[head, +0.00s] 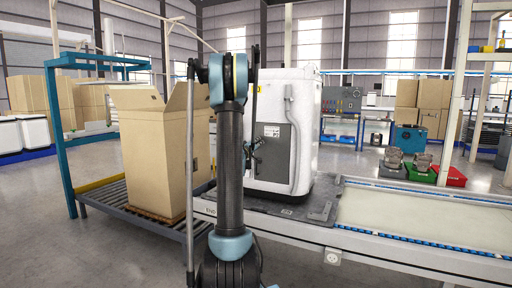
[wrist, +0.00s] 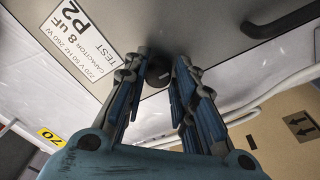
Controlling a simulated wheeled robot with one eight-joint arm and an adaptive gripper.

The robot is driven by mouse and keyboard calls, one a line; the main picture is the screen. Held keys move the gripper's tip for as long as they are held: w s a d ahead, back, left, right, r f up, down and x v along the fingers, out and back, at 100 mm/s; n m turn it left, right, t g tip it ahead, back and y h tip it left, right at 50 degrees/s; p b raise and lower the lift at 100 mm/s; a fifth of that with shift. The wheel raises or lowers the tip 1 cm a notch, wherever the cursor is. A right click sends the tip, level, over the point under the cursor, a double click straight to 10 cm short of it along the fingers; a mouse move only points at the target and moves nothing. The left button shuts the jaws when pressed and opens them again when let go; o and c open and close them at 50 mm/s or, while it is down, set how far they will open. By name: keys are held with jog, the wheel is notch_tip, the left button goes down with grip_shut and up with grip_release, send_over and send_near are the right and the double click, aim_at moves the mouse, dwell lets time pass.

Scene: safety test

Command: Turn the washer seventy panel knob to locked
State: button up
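The washer (head: 308,140) is a white machine with a grey panel on its front, standing on the conveyor line behind my arm. A yellow tag reading 70 (wrist: 50,137) shows on it in the wrist view. The panel (wrist: 190,25) carries a white label with "P2" and "TEST". The dark round panel knob (wrist: 157,72) sits just past my fingertips in the wrist view; its marking is too dark to read. My gripper (wrist: 160,66) is open, with its two fingers on either side of the knob. In the head view my gripper (head: 251,150) is small and dark against the panel.
A tall open cardboard box (head: 160,150) stands on a roller conveyor (head: 118,208) to the left. A curved pipe or handle (head: 293,140) runs down the washer's front right of the panel. The belt (head: 425,215) to the right is clear.

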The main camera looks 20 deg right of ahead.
jog(key=o, duration=0.3)
jog(key=shift+f, duration=0.1)
jog(key=v, duration=1.2)
jog(key=shift+w, duration=0.1)
